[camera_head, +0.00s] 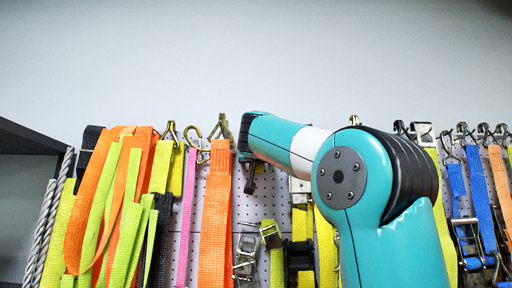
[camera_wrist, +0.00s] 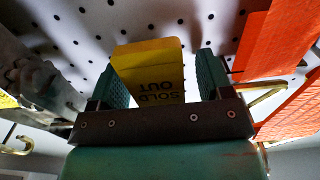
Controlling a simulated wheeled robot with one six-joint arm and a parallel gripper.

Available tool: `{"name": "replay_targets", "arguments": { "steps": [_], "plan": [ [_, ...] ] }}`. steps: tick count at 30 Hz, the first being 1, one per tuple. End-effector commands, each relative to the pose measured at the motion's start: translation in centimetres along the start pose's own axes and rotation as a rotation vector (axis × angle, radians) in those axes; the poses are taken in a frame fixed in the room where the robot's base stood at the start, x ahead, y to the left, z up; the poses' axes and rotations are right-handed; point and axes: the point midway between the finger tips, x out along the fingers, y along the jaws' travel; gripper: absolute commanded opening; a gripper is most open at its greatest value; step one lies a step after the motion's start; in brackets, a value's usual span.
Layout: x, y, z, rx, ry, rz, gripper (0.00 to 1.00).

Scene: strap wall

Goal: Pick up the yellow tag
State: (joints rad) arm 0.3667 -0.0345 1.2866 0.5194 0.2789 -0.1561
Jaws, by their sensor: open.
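The yellow tag (camera_wrist: 148,60) is a flat card with dark "SOLD OUT" print that reads upside down in the wrist view. It stands out in front of the pegboard. My gripper (camera_wrist: 160,75) is open, with one teal finger on each side of the tag. The tag's lower end is hidden behind the dark gripper body. In the head view my gripper (camera_head: 249,176) is in front of the pegboard, right of a wide orange strap, and I cannot make out the tag there.
An orange strap (camera_wrist: 258,40) hangs close to the right finger, with a brass hook (camera_wrist: 268,94) near it. A grey metal piece (camera_wrist: 35,75) is at left. In the head view, several straps hang either side; metal buckles (camera_head: 246,250) hang below my gripper.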

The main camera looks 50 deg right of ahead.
Motion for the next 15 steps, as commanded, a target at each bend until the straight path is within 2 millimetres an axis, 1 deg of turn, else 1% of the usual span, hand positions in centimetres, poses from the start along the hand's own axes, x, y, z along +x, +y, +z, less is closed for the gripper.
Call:
{"name": "replay_targets", "arguments": {
  "steps": [2, 7, 8, 9, 11, 12, 15],
  "plan": [
    [0.33, 0.03, -0.03, 0.0, 0.0, 0.0, 0.72],
    [0.32, 0.01, 0.09, 0.001, 0.0, -0.001, 0.72],
    [0.32, 0.01, 0.09, 0.0, 0.0, 0.0, 0.7],
    [0.31, 0.01, 0.09, 0.0, 0.0, 0.0, 0.61],
    [0.3, 0.01, 0.08, 0.0, 0.0, 0.0, 0.47],
    [0.3, 0.01, 0.08, 0.0, 0.0, 0.0, 0.38],
    [0.29, 0.01, 0.07, 0.0, 0.0, 0.0, 0.18]
  ]
}}
